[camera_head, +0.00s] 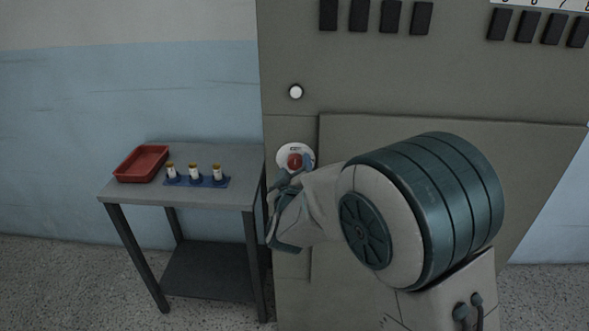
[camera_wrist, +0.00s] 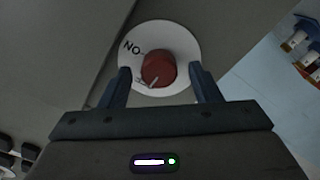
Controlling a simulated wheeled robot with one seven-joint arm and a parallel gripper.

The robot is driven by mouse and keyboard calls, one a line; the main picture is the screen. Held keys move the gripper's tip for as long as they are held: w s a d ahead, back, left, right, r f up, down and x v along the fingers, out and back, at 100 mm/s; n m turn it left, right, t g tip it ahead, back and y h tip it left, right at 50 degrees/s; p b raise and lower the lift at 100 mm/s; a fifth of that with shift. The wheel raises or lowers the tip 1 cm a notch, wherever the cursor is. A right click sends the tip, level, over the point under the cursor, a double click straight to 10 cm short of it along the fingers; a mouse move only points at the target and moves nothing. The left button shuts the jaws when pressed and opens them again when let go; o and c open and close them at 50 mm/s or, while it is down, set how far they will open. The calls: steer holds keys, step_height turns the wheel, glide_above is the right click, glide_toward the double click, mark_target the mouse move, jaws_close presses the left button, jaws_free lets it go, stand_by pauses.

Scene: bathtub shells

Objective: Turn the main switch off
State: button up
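The main switch is a red round knob (camera_head: 295,161) on a white disc (camera_head: 284,151), mounted on the grey-brown cabinet front. In the wrist view the red knob (camera_wrist: 158,69) sits on the white disc (camera_wrist: 185,42), with "NO" lettering on its left and a pale pointer mark on the knob's lower edge. My gripper (camera_wrist: 160,82) is open, with one dark finger on each side of the knob. Gaps show between the fingers and the knob, so it is not gripped. In the head view my gripper (camera_head: 293,178) is at the switch, and the arm hides part of the cabinet.
A grey table (camera_head: 235,160) stands left of the cabinet (camera_head: 420,80). A white round button (camera_head: 295,92) is above the switch. Black switches (camera_head: 359,15) line the cabinet's top.

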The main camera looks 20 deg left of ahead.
steer(key=shift+s, duration=0.15)
steer(key=b+v, duration=0.1)
steer(key=v, duration=1.2)
steer(key=shift+s, duration=0.3)
steer(key=w+d+m+g+p, duration=0.1)
steer(key=d+m+g+p, duration=0.25)
steer(key=d+g, duration=0.75)
steer(key=s+d+m+g+h, duration=0.1)
steer(key=s+d+m+h, duration=0.1)
steer(key=s+d, duration=0.5)
steer(key=s+d+m+g+h, duration=0.2)
steer(key=s+d+m, duration=0.3)
steer(key=d, duration=0.8)
steer(key=shift+s+d+g+p, duration=0.15)
steer(key=shift+s+g+p, duration=0.2)
steer(key=shift+s, duration=0.6)
